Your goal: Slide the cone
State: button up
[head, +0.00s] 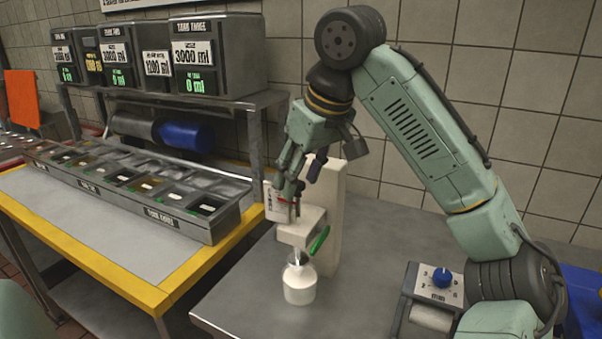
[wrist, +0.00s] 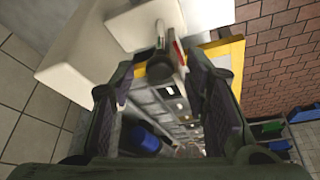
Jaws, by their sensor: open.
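A white dispenser (head: 330,215) stands on the grey metal table, with a green lever (head: 319,240) on its side. A small white rounded vessel (head: 299,284) with a narrow neck stands upright below its spout; I cannot tell whether this is the cone. My gripper (head: 296,186) points down at the front top of the dispenser. In the wrist view my gripper (wrist: 160,72) has its fingers apart. A dark round-ended part (wrist: 159,68) with a red-edged piece beside it shows between them, near the white dispenser body (wrist: 100,58). I cannot tell whether the fingers touch anything.
A yellow-edged table (head: 160,298) with a long compartment tray (head: 205,228) stands at the left. Labelled tanks (head: 215,55) sit on a shelf behind it. A box with a blue knob (head: 441,278) is at the right. The table's front left is clear.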

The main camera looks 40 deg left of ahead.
jog(key=shift+c, duration=0.2)
grip_shut()
dwell(0.4)
